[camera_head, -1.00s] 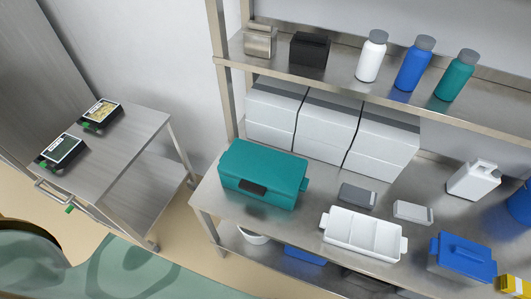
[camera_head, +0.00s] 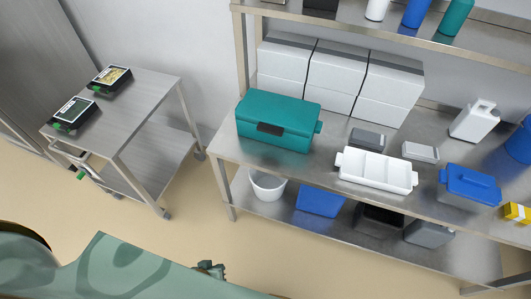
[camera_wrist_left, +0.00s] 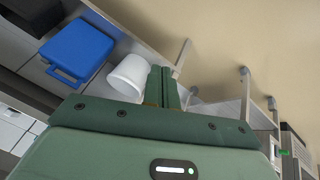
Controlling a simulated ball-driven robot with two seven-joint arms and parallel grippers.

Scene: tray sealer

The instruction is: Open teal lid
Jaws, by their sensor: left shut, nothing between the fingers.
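The teal box with its teal lid (camera_head: 280,107) stands on the left end of the steel bench in the head view. The lid looks closed, with a dark handle or latch (camera_head: 270,129) on the front and a small tab on the right side. My left gripper (camera_wrist_left: 163,78) is shut and empty in the left wrist view, in front of the white bucket. A small dark part (camera_head: 210,268) at the bottom of the head view looks like this gripper, well short of the bench and apart from the box. The right gripper is not in view.
A white compartment tray (camera_head: 376,171) and a blue lidded box (camera_head: 468,185) stand right of the teal box, white cartons (camera_head: 335,75) behind it. Below are a white bucket (camera_head: 267,184) and a blue bin (camera_head: 320,199). A steel cart (camera_head: 125,120) stands left; floor between is clear.

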